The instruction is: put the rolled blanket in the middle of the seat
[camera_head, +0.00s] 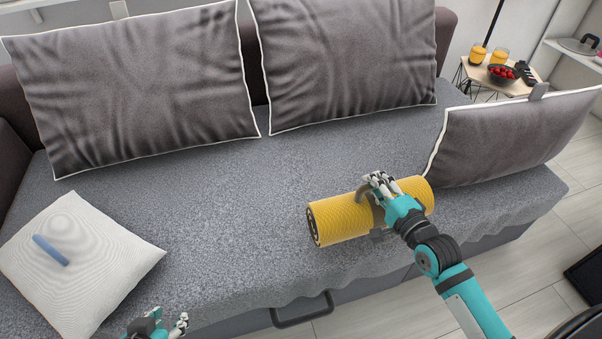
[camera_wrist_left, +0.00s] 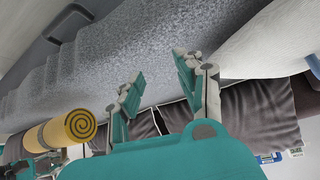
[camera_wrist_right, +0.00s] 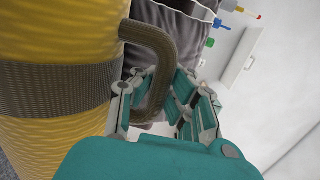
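The rolled blanket (camera_head: 340,219) is a yellow roll with a dark spiral end, a brown strap and a handle (camera_wrist_right: 158,48). It lies over the front right part of the grey sofa seat (camera_head: 225,205); I cannot tell whether it touches the seat. My right gripper (camera_head: 380,186) is at the strap, with its fingers (camera_wrist_right: 166,90) closed around the handle. My left gripper (camera_head: 168,326) is low in the head view, near the seat's front edge. The left wrist view shows its fingers (camera_wrist_left: 158,75) apart and empty, with the blanket (camera_wrist_left: 68,129) away to one side.
A white cushion (camera_head: 110,255) with a blue object (camera_head: 50,250) lies at the left front of the seat. Grey pillows (camera_head: 135,85) (camera_head: 345,60) line the back; another (camera_head: 505,135) is at right. The middle seat is clear. A side table (camera_head: 465,72) holds glasses and a bowl.

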